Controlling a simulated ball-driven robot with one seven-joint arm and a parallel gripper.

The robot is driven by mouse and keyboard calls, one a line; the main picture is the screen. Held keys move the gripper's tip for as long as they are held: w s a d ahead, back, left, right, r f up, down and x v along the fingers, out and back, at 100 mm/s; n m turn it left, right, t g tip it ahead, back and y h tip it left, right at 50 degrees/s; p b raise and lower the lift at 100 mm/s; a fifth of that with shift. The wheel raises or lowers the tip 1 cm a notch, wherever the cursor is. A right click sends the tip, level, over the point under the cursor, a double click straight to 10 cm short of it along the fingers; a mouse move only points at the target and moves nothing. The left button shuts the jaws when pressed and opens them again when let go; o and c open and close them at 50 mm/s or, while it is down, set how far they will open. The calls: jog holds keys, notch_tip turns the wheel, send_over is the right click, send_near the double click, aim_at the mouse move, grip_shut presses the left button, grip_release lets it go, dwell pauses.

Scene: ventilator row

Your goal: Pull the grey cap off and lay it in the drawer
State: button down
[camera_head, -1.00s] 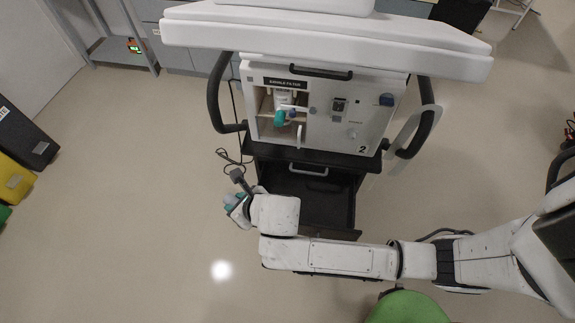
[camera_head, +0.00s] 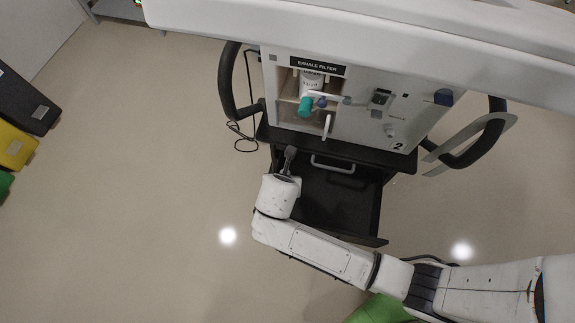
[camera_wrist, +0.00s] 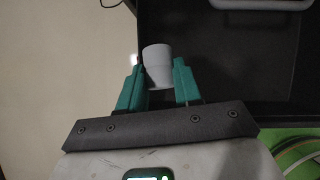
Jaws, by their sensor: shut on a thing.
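My gripper (camera_wrist: 158,72), with teal fingers, is shut on a pale grey cap (camera_wrist: 157,58) in the wrist view. The cap sticks out beyond the fingertips. The open black drawer (camera_wrist: 228,55) is beneath and to the right there, with its left edge close to the cap. In the head view the drawer (camera_head: 335,205) is pulled out below the machine and empty where it shows. My wrist is at its left side in that view and hides the fingers and cap.
The ventilator (camera_head: 365,100) has an open compartment with a white filter (camera_head: 311,84) and a teal part (camera_head: 305,107). A white handle (camera_head: 327,125) stands beside it. Black side handles (camera_head: 228,90) flank the machine. A green seat (camera_head: 378,309) is at the bottom.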

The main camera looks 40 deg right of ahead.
jog(key=f+m+g+b, duration=0.1)
jog(key=f+m+b, duration=0.1)
jog(key=f+b, duration=0.2)
jog(key=f+m+g+b, duration=0.1)
jog(key=f+m+b, duration=0.2)
jog(key=f+b, duration=0.1)
jog(key=f+m+g+y+b, duration=0.1)
jog(key=f+m+b, duration=0.1)
jog(key=f+b, duration=0.2)
jog(key=shift+s+d+f+m+g, duration=0.15)
jog(key=shift+d+f+m+g, duration=0.2)
jog(key=shift+f, duration=0.25)
jog(key=c, duration=0.7)
grip_release()
